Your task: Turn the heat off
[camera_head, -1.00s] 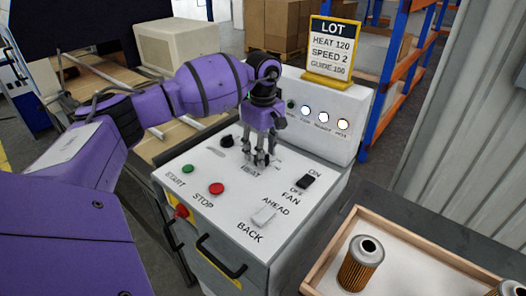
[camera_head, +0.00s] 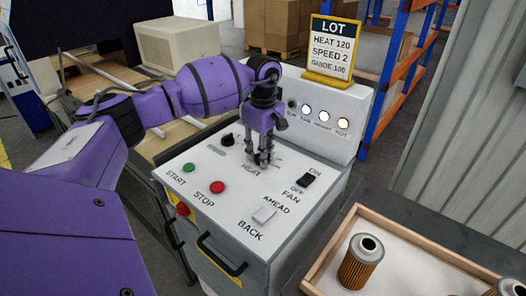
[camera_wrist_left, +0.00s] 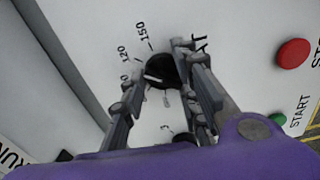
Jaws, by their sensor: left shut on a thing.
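The heat knob (camera_wrist_left: 160,71) is a round black dial on the white control panel (camera_head: 240,205). In the wrist view a scale with 120 and 150 is printed beside it; its exact setting is hard to read. My left gripper (camera_wrist_left: 163,80) has its fingers on either side of the knob and is shut on it. In the head view my left gripper (camera_head: 261,161) points down at the panel above the HEAT label, and its fingers hide the knob. My right gripper is not in view.
Near the gripper are another black knob (camera_head: 227,140), the green START button (camera_head: 189,168), the red STOP button (camera_head: 218,187), the FAN switch (camera_head: 306,181) and the AHEAD/BACK switch (camera_head: 264,214). A LOT sign (camera_head: 333,45) stands behind. A wooden tray (camera_head: 330,249) with filter cartridges is at right.

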